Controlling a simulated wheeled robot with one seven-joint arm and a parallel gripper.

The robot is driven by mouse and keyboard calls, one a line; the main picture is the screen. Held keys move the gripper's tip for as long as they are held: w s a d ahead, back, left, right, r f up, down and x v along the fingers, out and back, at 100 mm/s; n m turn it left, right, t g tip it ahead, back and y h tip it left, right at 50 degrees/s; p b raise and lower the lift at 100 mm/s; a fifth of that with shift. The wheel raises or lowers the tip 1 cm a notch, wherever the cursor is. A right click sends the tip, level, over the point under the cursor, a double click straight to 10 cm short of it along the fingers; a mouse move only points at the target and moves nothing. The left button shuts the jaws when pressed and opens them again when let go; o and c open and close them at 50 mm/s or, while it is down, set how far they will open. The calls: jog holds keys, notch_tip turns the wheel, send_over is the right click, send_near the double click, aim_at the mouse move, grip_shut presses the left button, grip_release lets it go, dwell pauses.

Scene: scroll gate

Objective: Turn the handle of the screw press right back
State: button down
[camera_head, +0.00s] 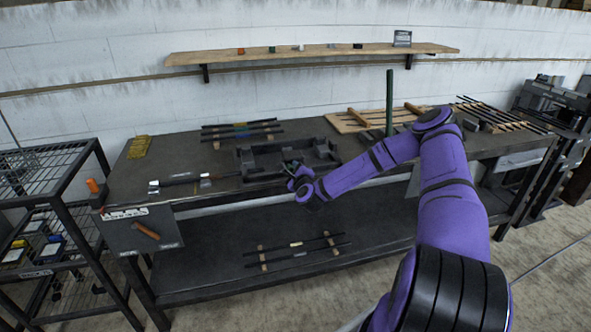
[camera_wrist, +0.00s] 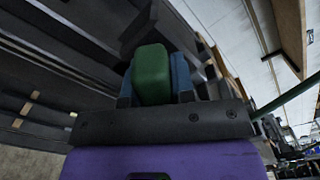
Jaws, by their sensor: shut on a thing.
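In the wrist view my gripper (camera_wrist: 153,82) has its two blue fingertips on either side of a rounded green piece (camera_wrist: 152,72), which looks like the screw press handle. The fingers are closed on it. A dark block sits behind it. In the head view my gripper (camera_head: 296,178) is at the front of a black frame-like fixture (camera_head: 262,160) on the bench, apparently the press. A small bit of green shows by the fingers. The rest of the handle and its joint to the press are hidden by my gripper.
The dark bench (camera_head: 128,185) carries rods on wooden rests (camera_head: 240,131) and a black-and-silver tool (camera_head: 180,180). A tall green post (camera_head: 389,100) stands behind my arm. A panel with an orange lever (camera_head: 146,230) hangs at the bench's left end. A wire rack (camera_head: 50,165) stands left.

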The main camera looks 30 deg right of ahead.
jog(key=n, duration=0.6)
jog(key=shift+a+f, duration=0.15)
jog(key=shift+f, duration=0.15)
jog(key=n, duration=0.6)
jog(key=shift+f+n, duration=0.3)
jog(key=shift+n, duration=0.1)
jog(key=n, duration=0.6)
jog(key=shift+d+f, duration=0.2)
jog(key=shift+d, duration=0.05)
jog(key=n, duration=0.5)
jog(key=shift+s+d+f, duration=0.1)
jog(key=shift+s+d, duration=0.05)
jog(key=shift+d, duration=0.1)
jog(key=shift+n, duration=0.3)
jog(key=c, duration=1)
grip_release()
jog(key=shift+o, duration=0.2)
